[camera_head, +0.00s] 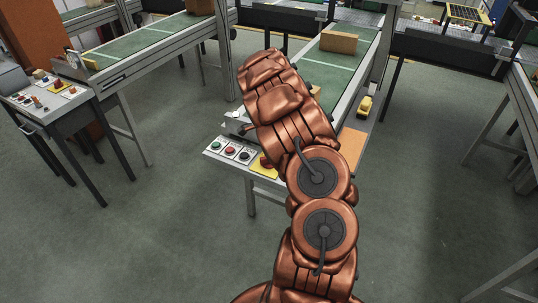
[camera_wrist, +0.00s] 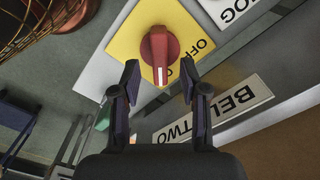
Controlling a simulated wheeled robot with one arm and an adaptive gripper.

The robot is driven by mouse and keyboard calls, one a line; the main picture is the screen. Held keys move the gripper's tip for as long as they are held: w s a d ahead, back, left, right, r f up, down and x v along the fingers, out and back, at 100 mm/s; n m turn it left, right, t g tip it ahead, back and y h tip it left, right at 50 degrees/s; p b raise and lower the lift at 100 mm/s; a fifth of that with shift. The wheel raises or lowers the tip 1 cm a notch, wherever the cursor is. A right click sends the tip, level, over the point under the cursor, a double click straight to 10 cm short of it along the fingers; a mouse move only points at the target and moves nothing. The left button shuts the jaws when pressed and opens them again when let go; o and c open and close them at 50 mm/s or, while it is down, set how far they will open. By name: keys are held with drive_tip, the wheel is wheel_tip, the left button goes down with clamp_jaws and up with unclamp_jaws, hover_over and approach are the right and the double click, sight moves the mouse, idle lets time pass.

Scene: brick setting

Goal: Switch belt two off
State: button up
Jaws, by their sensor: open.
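The red rotary switch (camera_wrist: 160,48) sits on a yellow plate (camera_wrist: 125,45) in the wrist view. A white mark on the knob is at its lower end in that picture. The word OFF is printed on the plate to the right of the knob. A BELT TWO label (camera_wrist: 215,108) lies below right. My gripper (camera_wrist: 160,70) is open, its fingertips on either side of the knob with gaps showing; contact is not visible. In the head view the yellow plate (camera_head: 264,169) shows beside my arm, which hides much of the panel.
Green, red and other buttons (camera_head: 231,150) line the panel left of the plate. The belt (camera_head: 350,63) behind carries a cardboard box (camera_head: 339,42). A second control panel (camera_head: 45,97) and conveyor (camera_head: 135,42) stand at left. Open floor (camera_head: 120,235) lies in front.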

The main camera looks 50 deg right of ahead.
drive_tip(key=shift+f+p, duration=0.45)
drive_tip(key=shift+f, duration=1.25)
clamp_jaws()
